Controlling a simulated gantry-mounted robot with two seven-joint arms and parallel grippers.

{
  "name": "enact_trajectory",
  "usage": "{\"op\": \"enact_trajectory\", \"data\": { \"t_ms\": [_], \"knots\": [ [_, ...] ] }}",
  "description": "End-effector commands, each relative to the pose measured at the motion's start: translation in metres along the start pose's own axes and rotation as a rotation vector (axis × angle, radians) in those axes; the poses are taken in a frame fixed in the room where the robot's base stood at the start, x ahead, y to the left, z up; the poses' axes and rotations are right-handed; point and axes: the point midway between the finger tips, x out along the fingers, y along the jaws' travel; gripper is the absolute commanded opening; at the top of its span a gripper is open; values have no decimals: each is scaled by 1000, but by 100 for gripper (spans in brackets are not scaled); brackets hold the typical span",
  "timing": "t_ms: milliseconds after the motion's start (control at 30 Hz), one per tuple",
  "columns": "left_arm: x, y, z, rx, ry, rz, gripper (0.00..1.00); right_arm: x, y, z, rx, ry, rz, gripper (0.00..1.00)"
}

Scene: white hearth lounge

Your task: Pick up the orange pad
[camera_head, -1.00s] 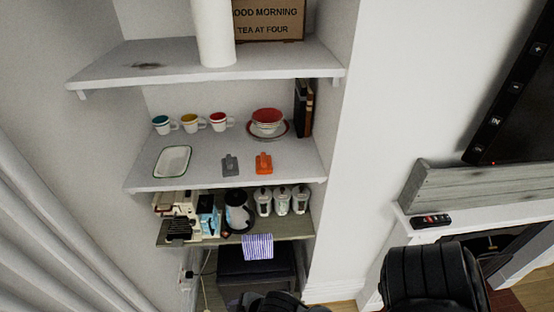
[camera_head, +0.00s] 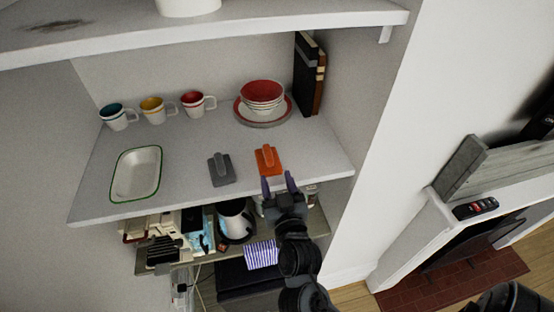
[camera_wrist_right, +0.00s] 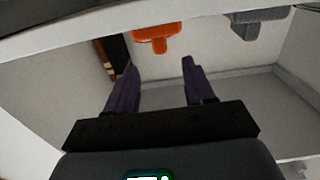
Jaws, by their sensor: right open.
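The orange pad (camera_head: 268,163), with a raised grip on top, lies near the front edge of the middle white shelf. It also shows at the top of the right wrist view (camera_wrist_right: 153,34). My right gripper (camera_head: 278,181) is open and empty at the shelf's front edge, just in front of the pad and apart from it. Its two purple fingers (camera_wrist_right: 159,68) are spread in the right wrist view with nothing between them. My left gripper is not in view.
A grey pad (camera_head: 221,171) lies left of the orange one. A green-rimmed dish (camera_head: 152,173), several mugs, a red bowl (camera_head: 263,94) on a plate and books (camera_head: 310,78) share the shelf (camera_head: 190,196). Another shelf (camera_head: 250,25) hangs above. A kettle (camera_head: 234,219) stands below.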

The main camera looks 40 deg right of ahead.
Motion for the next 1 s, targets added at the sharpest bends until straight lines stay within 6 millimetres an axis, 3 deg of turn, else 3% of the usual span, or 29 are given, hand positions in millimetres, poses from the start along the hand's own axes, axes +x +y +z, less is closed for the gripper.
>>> {"op": "enact_trajectory", "data": {
  "t_ms": [300, 633, 1000],
  "knots": [
    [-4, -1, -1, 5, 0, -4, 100, 42, -1, -4, 4, 11, 0, 53],
    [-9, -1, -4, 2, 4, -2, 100, 63, 0, -5, 3, 10, 0, 53],
    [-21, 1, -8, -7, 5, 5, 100, 104, 0, -5, 4, 9, -2, 53]
  ]
}}
